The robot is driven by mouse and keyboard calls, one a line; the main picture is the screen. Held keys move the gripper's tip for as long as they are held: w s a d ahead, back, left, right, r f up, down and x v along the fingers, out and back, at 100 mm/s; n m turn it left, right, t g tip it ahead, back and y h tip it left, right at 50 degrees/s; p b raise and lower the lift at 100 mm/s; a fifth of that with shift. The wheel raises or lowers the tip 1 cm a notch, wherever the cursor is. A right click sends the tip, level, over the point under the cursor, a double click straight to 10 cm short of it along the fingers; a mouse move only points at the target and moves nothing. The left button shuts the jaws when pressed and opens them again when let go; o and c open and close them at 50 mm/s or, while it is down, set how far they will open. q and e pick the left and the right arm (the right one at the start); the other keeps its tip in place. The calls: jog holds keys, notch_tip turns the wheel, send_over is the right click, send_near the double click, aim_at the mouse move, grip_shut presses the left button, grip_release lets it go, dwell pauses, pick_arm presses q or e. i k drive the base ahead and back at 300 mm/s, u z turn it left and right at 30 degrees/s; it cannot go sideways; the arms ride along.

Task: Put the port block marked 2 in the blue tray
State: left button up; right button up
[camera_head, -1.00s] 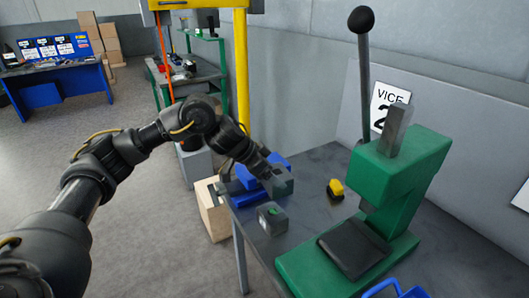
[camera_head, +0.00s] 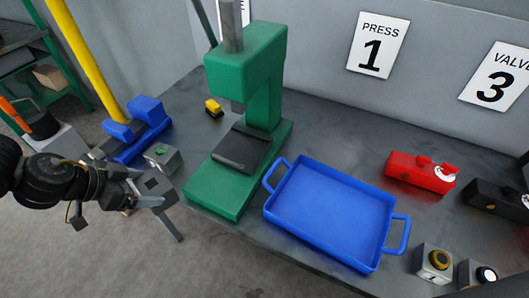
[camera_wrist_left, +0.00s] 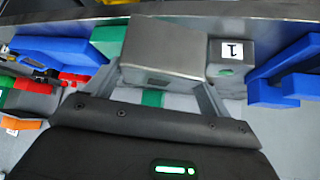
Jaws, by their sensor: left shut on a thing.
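My left gripper (camera_head: 150,190) is shut on a grey port block (camera_head: 155,184), held off the table's front left edge. In the left wrist view the held block (camera_wrist_left: 165,50) sits between the fingers; I cannot read a mark on it. A second grey port block (camera_head: 162,157) with a green top fitting stands on the table just behind it. In the wrist view a block marked 1 (camera_wrist_left: 231,60) shows beside the held one. The blue tray (camera_head: 330,214) lies right of the green press and looks empty. My right gripper is not in view.
The green press (camera_head: 248,110) stands between the held block and the tray. A blue vice (camera_head: 142,128) is at the back left, with a small yellow thing (camera_head: 213,108) nearby.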

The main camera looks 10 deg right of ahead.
aim_at(319, 205)
jog(key=k, duration=0.35)
jog(key=u, duration=1.65)
jog(key=k, duration=1.85)
jog(key=z, duration=2.35)
jog(key=i, duration=0.5)
jog(key=u, duration=0.15)
